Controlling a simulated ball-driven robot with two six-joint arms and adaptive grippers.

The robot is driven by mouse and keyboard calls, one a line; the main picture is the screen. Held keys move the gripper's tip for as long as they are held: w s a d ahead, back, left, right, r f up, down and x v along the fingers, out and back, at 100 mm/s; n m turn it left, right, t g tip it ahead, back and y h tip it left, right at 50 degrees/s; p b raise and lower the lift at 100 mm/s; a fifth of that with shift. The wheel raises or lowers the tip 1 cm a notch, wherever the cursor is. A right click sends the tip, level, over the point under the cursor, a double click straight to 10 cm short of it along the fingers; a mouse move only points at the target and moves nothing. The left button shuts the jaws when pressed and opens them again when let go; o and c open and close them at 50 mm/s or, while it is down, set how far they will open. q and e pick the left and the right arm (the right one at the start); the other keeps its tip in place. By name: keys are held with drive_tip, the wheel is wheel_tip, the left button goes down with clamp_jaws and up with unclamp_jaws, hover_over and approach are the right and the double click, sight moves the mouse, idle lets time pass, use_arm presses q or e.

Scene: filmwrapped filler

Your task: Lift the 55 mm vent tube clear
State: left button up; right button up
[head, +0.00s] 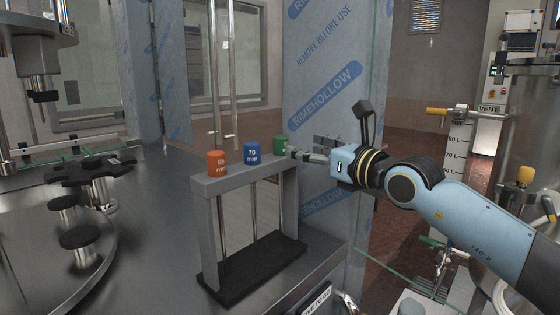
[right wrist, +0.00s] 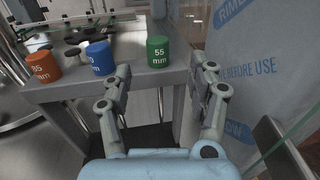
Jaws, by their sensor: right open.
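The 55 mm vent tube has a green cap (head: 280,145) at the right end of a grey rack. In the right wrist view this green cap (right wrist: 158,50), marked 55 mm, stands on the rack bar just beyond my fingers. My right gripper (head: 291,153) is beside the green cap, coming from the right. In the right wrist view the open right gripper (right wrist: 163,75) has its fingers apart, with nothing held between them; whether a finger touches the cap I cannot tell. My left gripper is out of view.
A blue 70 mm cap (head: 252,154) and an orange cap (head: 217,163) stand left of the green one on the rack (head: 207,225). Wrapped panels (head: 330,60) rise close behind. A steel machine with black star wheels (head: 90,172) is at left. Open counter lies between.

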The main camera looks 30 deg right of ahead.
sight(285, 143)
drive_tip(key=w, duration=0.3)
drive_tip(key=w+a, duration=0.1)
drive_tip(key=w, duration=0.2)
drive_tip(key=w+a, duration=0.1)
drive_tip(key=w, duration=0.2)
drive_tip(key=shift+s, duration=0.1)
drive_tip(key=shift+d, duration=0.1)
clamp_jaws()
idle(0.7)
